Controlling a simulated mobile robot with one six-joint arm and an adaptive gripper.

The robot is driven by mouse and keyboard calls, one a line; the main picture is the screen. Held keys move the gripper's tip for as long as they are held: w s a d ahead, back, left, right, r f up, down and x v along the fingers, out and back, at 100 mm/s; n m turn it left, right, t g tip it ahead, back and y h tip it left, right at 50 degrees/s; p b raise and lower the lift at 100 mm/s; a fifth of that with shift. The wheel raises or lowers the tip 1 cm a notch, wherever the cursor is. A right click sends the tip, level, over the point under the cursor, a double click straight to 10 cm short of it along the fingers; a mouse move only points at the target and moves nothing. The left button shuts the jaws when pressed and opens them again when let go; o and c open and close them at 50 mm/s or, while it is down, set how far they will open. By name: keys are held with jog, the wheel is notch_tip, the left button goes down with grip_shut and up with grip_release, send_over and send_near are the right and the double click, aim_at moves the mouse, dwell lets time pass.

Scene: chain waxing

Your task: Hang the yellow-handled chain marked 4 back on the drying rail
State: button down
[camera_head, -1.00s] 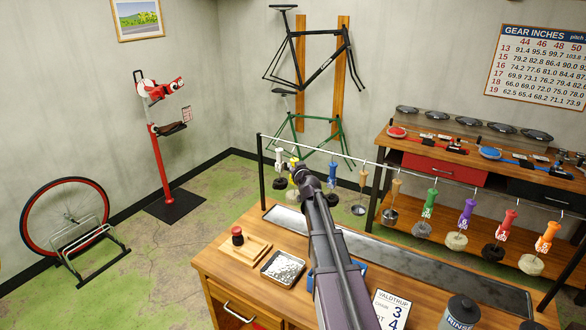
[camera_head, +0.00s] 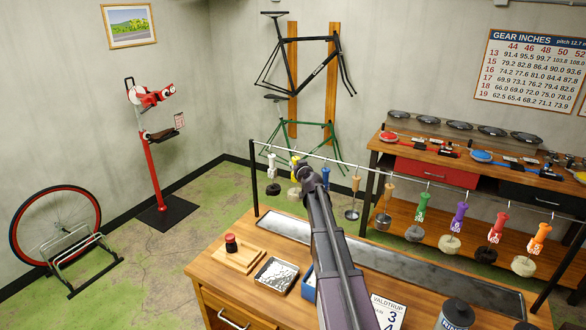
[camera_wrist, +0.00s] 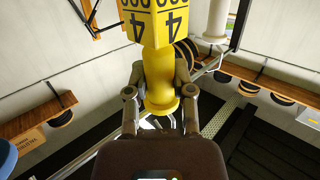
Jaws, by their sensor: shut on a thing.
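The yellow-handled chain's handle (camera_wrist: 160,82) fills the middle of the wrist view, with a yellow tag marked 4 (camera_wrist: 155,22). My gripper (camera_wrist: 160,105) is shut on this handle. In the head view a bit of the yellow handle (camera_head: 295,160) shows at the drying rail (camera_head: 345,163), just left of my gripper (camera_head: 303,170), which largely hides it. A chain coil hangs below it. Whether its hook sits on the rail I cannot tell. The white-handled chain (camera_head: 272,166) hangs to its left and the blue-handled one (camera_head: 325,178) to its right.
More chains hang along the rail to the right, with tan, green (camera_head: 422,205), purple, red and orange handles. A long metal drip tray (camera_head: 400,262) lies below. The workbench (camera_head: 225,280) holds a parts tray, a wooden block and a rinse can (camera_head: 457,315).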

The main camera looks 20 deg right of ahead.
jog(key=shift+w+d, duration=0.45)
jog(key=shift+d, duration=0.1)
jog(key=shift+f+b, duration=1.05)
jog(key=shift+c, duration=2)
grip_release()
jog(key=shift+o, duration=1.4)
